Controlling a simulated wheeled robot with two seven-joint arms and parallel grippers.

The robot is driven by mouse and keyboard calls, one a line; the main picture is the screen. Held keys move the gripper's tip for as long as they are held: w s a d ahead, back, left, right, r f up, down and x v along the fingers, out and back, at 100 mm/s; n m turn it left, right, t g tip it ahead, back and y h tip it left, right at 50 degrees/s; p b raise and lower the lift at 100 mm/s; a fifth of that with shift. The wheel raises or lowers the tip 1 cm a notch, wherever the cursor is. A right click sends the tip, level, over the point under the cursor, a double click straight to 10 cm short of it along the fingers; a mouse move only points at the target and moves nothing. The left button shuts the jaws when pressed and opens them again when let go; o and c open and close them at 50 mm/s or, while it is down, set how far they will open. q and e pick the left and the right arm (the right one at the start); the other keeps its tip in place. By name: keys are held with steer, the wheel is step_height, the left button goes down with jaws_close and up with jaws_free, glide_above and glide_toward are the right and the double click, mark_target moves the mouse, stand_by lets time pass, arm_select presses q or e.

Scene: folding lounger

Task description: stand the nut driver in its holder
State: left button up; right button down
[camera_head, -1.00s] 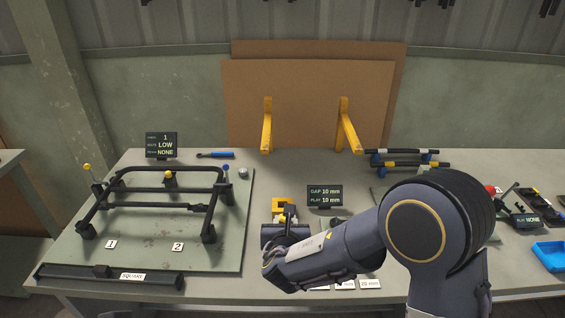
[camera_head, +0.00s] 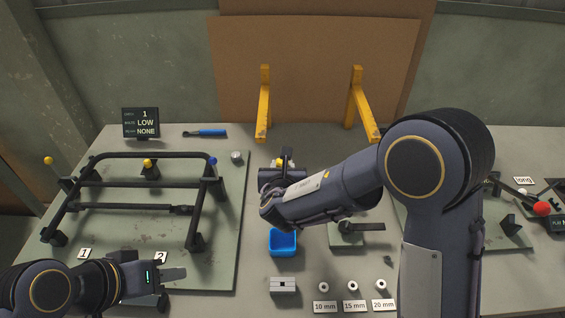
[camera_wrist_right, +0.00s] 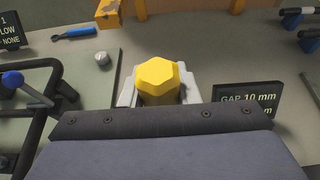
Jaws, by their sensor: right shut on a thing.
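My right gripper (camera_head: 284,164) is over the middle of the table and partly hidden by its own arm. In the right wrist view, its pale fingers are shut on a yellow six-sided piece, which I take to be the nut driver's handle (camera_wrist_right: 158,78). The driver's lower part is hidden. I cannot tell for sure which thing is the holder; a small grey block with a dark hole (camera_head: 284,285) stands at the table's front. My left gripper (camera_head: 178,280) is at the lower left, beside the frame's board, with no object visible in it; its finger gap is unclear.
A black tube frame (camera_head: 130,183) stands on the green board at left. A blue tray (camera_head: 283,242) lies below the right gripper. A blue-handled tool (camera_head: 206,132) lies at the back, near yellow brackets (camera_head: 264,105). Several small rings (camera_head: 351,286) lie at the front.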

steer(key=shift+s+f+b, duration=0.1)
steer(key=shift+f+b, duration=0.05)
steer(key=shift+b, duration=0.35)
step_height(320, 180, down, 6)
steer(key=b, duration=0.6)
steer(key=shift+r, duration=0.2)
steer(key=shift+f, duration=0.2)
steer(key=shift+f, duration=0.35)
steer(key=shift+f, duration=0.15)
stand_by(0.4)
steer(key=shift+f, duration=0.45)
steer(key=shift+f, duration=0.25)
steer(key=shift+f, duration=0.35)
